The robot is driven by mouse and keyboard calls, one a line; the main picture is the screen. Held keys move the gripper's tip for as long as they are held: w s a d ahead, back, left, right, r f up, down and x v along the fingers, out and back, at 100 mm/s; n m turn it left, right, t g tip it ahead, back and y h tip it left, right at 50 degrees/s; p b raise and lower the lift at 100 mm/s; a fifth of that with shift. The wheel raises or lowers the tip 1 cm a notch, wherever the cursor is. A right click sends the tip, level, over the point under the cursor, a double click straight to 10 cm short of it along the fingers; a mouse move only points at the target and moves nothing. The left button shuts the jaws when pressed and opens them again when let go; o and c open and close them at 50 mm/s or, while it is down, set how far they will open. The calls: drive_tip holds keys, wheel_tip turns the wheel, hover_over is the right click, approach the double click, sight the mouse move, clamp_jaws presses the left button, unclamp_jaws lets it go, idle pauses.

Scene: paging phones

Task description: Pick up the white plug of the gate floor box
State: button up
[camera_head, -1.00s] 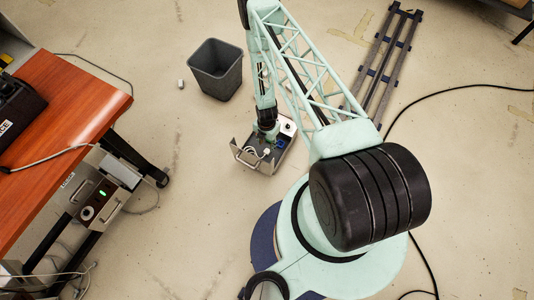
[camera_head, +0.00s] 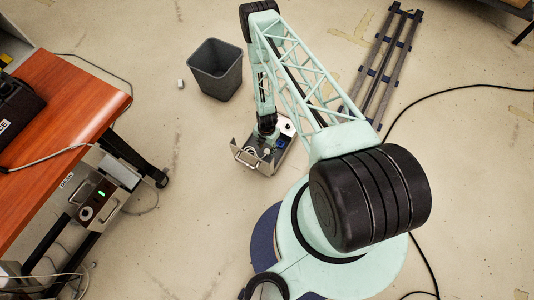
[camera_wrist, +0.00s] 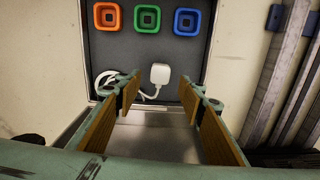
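The floor box (camera_head: 247,157) is an open metal box on the floor below my gripper in the head view. In the wrist view the box (camera_wrist: 215,50) has a dark panel with orange, green and blue square sockets in a row. The white plug (camera_wrist: 160,73) lies on the panel below the green socket, with its white cable (camera_wrist: 106,82) curling to the left. My gripper (camera_wrist: 157,98) is open, and the plug shows beyond and between its fingers, with nothing held. In the head view the gripper end (camera_head: 268,138) is over the box and hides part of it.
A grey bin (camera_head: 216,70) stands behind the box, with a small white object (camera_head: 181,84) on the floor beside it. A dark rail frame (camera_head: 385,62) lies at the right. An orange-brown desk (camera_head: 65,120) is at the left. Floor left of the box is clear.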

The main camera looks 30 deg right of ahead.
sight(267, 152)
drive_tip(key=shift+f+b, duration=0.6)
drive_tip(key=shift+f, duration=2)
drive_tip(key=c, duration=0.9)
